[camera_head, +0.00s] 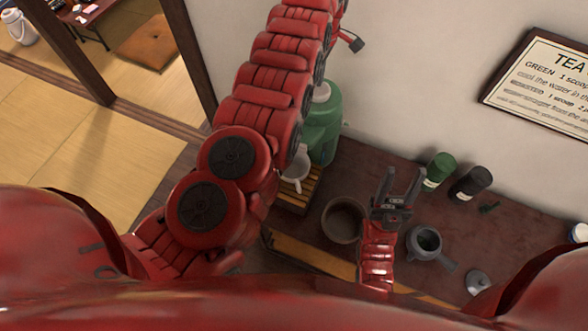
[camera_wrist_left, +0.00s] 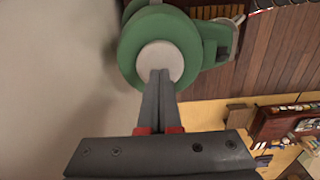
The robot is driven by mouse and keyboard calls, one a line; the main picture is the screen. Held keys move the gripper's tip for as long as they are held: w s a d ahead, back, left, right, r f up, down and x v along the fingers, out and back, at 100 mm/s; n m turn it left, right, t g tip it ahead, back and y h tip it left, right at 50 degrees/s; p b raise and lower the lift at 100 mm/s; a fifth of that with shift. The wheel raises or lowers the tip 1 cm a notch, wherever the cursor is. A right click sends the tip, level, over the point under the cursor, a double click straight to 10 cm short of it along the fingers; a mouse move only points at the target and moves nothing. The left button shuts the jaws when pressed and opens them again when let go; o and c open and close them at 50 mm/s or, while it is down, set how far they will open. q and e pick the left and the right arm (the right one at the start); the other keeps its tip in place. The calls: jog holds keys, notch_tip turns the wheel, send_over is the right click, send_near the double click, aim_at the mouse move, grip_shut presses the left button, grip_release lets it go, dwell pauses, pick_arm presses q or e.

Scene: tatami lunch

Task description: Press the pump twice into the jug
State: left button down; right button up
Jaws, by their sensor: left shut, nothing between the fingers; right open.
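The pump is a green dispenser (camera_head: 324,128) with a pale round top button (camera_head: 321,93), standing at the back left of the dark counter. A pale grey jug (camera_head: 297,168) stands on a slatted wooden stand (camera_head: 303,192) beside it, partly hidden by my left arm. In the left wrist view the green body (camera_wrist_left: 130,55) and pale button (camera_wrist_left: 160,60) are seen from above. My left gripper (camera_wrist_left: 160,74) is shut and empty, its fingertips lined up over the button; I cannot tell whether they touch. My right gripper (camera_head: 402,183) is open and empty over the counter.
A brown bowl (camera_head: 343,220) lies left of my right gripper, and a grey handled pot (camera_head: 427,240) lies right of it. A green canister (camera_head: 440,168) and a black canister (camera_head: 471,183) stand near the wall. A small lid (camera_head: 479,283) lies at front right.

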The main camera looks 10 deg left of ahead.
pick_arm(q)
jog(key=shift+f, duration=0.1)
dwell(0.3)
jog(key=shift+s+f+b, duration=0.1)
jog(key=shift+f+b, duration=1.1)
jog(key=shift+f, duration=0.55)
jog(key=shift+r, duration=1.8)
jog(key=shift+f+b, duration=0.2)
jog(key=shift+b, duration=0.1)
